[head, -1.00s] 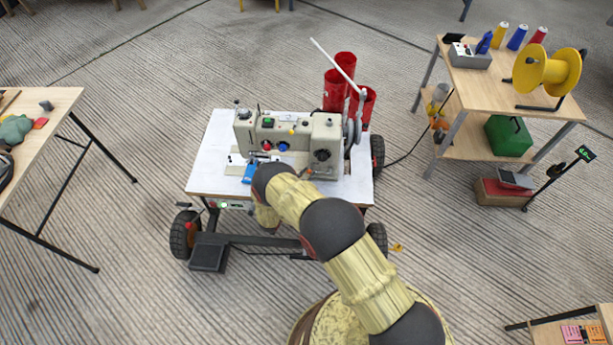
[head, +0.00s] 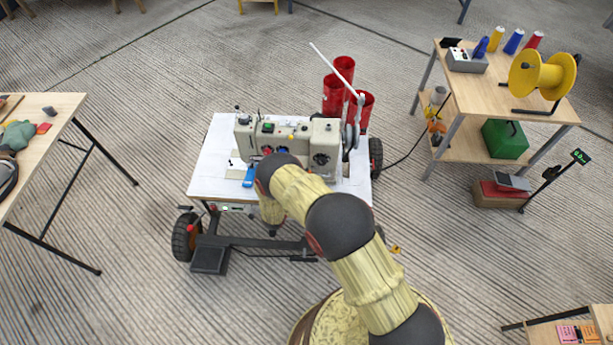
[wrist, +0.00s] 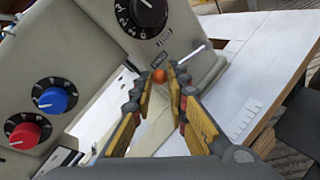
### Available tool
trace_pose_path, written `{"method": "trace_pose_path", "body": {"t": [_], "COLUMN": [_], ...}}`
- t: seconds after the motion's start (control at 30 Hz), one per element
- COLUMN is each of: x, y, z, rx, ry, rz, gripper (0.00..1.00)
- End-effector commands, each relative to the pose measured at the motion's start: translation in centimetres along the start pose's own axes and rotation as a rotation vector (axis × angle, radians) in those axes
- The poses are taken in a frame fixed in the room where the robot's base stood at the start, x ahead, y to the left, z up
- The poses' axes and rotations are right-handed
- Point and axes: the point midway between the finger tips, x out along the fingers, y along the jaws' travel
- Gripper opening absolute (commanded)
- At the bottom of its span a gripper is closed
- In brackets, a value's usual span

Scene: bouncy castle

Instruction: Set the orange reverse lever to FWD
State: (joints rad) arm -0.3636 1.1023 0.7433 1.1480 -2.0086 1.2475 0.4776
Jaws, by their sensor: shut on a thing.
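The orange knob (wrist: 158,76) of the reverse lever shows in the wrist view, low on the sewing machine's pale body (wrist: 100,50). My gripper (wrist: 159,82) is shut on this knob, with a padded fingertip on each side of it. A small label sits just above the knob, but its words are too small to read, so I cannot tell the lever's setting. In the head view the sewing machine (head: 300,133) stands on a white-topped wheeled table (head: 212,165). There my arm hides my gripper and the lever.
Black, blue (wrist: 53,100) and red (wrist: 25,135) dials sit on the machine near my fingers. Red cylinders (head: 344,72) stand behind the machine. A wooden table (head: 50,110) is at left and a shelf cart (head: 500,85) at right. Open floor surrounds the wheeled table.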

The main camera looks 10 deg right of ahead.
Motion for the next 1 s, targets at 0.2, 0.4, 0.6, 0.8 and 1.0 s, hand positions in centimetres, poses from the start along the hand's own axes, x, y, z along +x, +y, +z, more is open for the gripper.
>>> {"method": "trace_pose_path", "body": {"t": [0.2, 0.4, 0.6, 0.8, 1.0], "x": [0.2, 0.2, 0.1, -1.1, -4.8], "y": [0.5, 0.3, 0.2, 0.2, 0.3], "z": [0.3, 0.2, 0.1, 0.1, 0.0], "rx": [0.007, 0.005, 0.003, 0.001, 0.001], "ry": [-0.007, -0.005, -0.004, -0.002, -0.001], "rz": [0.003, 0.002, 0.001, 0.001, 0.004], "gripper": [0.25, 0.34, 0.34, 0.34, 0.34]}}
